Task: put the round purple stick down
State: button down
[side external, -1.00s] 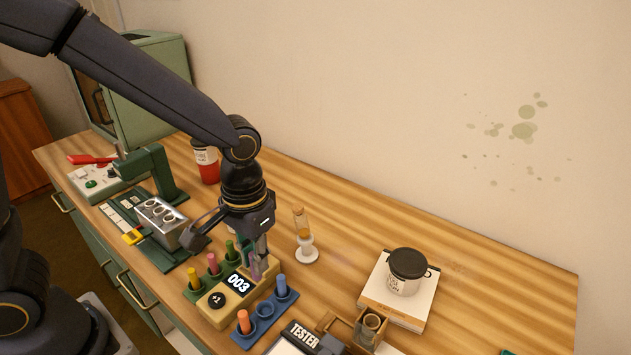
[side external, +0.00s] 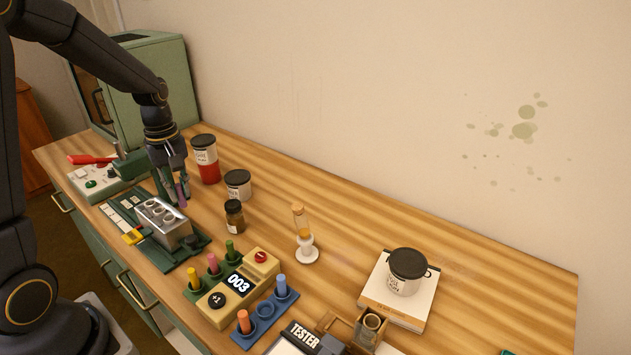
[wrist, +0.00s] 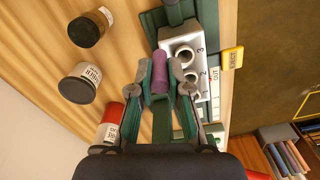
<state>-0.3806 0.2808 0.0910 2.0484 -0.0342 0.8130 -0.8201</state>
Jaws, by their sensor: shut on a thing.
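The round purple stick (wrist: 159,75) is held between the fingertips of my gripper (wrist: 160,88) in the wrist view. In the side external view my gripper (side external: 175,190) is shut on the purple stick (side external: 182,196), which points down and hangs just behind a metal block with round holes (side external: 166,223). In the wrist view the block (wrist: 182,45) shows holes marked 1, 2 and 3, and the stick is beside it, not in a hole. Whether the stick's lower end touches anything cannot be told.
A red-filled jar (side external: 206,165), a white jar (side external: 238,185) and a brown bottle (side external: 234,217) stand to the right of my gripper. A counter box (side external: 240,287) reading 003 stands nearer the front, with coloured sticks around it. The table beyond the hourglass (side external: 302,228) has free room.

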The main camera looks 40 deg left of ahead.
jog(key=w+a+f, duration=0.1)
jog(key=w+f, duration=0.1)
jog(key=w, duration=0.1)
jog(key=w+a+f, duration=0.1)
jog(key=w+f, duration=0.2)
jog(key=w+a+f, duration=0.1)
jog(key=w+f, duration=0.2)
jog(key=shift+w+a, duration=0.2)
jog(key=shift+w, duration=0.05)
jog(key=shift+w+f, duration=0.15)
jog(key=shift+f, duration=0.05)
jog(key=shift+w+a+f, duration=0.1)
jog(key=shift+f, duration=1.45)
jog(key=shift+f, duration=0.15)
jog(key=c, duration=1.1)
grip_release()
